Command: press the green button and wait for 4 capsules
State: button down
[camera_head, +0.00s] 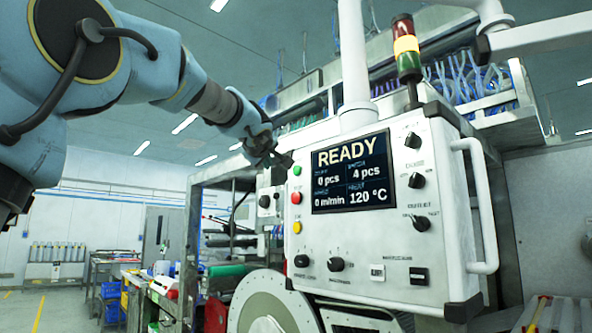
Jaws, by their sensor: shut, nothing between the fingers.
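The green button (297,170) is at the upper left of the white control panel (360,235), above a red button (296,197) and a yellow button (297,227). The panel's screen (350,173) reads READY, 0 pcs, 4 pcs, 0 m/min and 120 °C. My gripper (288,160) is shut and empty, its tip just above and left of the green button. In this view I cannot tell whether it touches the panel. No capsules are visible.
Several black knobs (416,180) and a side handle (477,205) stand out from the panel. A signal tower (405,48) above glows amber. A large round drum (270,303) sits below left. The floor at the far left is open.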

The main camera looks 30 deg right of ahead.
aim_at(297, 170)
jog(key=w+d+p, duration=0.1)
jog(key=d, duration=0.6)
jog(key=shift+w+d+p, duration=0.2)
jog(key=shift+p, duration=0.2)
jog(key=shift+d, duration=0.15)
dwell(1.6)
jog(key=shift+w+d, duration=0.1)
jog(key=shift+d, duration=0.15)
